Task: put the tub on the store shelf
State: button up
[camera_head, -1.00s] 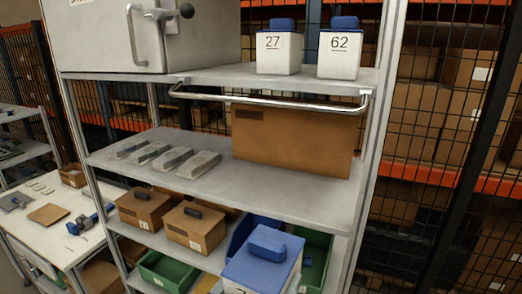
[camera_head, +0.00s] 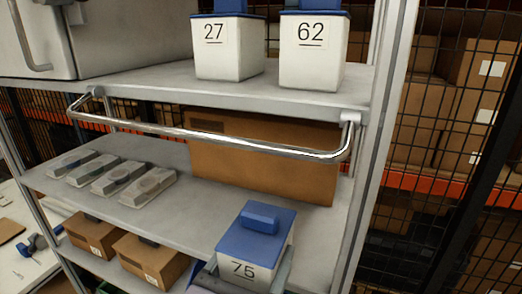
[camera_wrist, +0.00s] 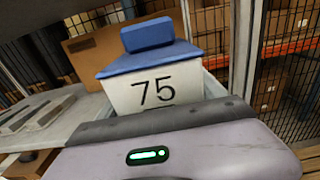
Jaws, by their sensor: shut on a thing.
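The tub (camera_head: 237,268) is white with a blue lid and the number 75. My gripper (camera_head: 243,279) is shut on it, with grey fingers at its two sides, and holds it upright in front of the rack's middle shelf (camera_head: 195,208). In the wrist view the tub (camera_wrist: 157,92) stands just beyond the gripper's body, its number facing me. The rack's upper shelf (camera_head: 150,88) carries two similar tubs, 27 (camera_head: 228,48) and 62 (camera_head: 314,52), near its right end.
A metal rail (camera_head: 200,134) runs along the front of the upper shelf. A grey cabinet (camera_head: 110,38) fills that shelf's left. A large cardboard box (camera_head: 262,160) and several grey pieces (camera_head: 118,180) lie on the middle shelf. A post (camera_head: 378,150) bounds the right.

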jog(key=w, duration=0.4)
jog(key=w+b, duration=0.1)
jog(key=w, duration=0.3)
jog(key=w+d+f, duration=0.1)
jog(key=w, duration=0.4)
jog(key=shift+f+b, duration=0.1)
jog(key=shift+b, duration=0.2)
jog(key=shift+w+d+f, duration=0.1)
jog(key=shift+w+f, duration=0.1)
jog(key=shift+f, duration=0.1)
jog(key=shift+f+b, duration=0.5)
jog(key=shift+f, duration=1)
jog(key=shift+f, duration=0.15)
jog(key=o, duration=1.5)
jog(key=shift+c, duration=0.2)
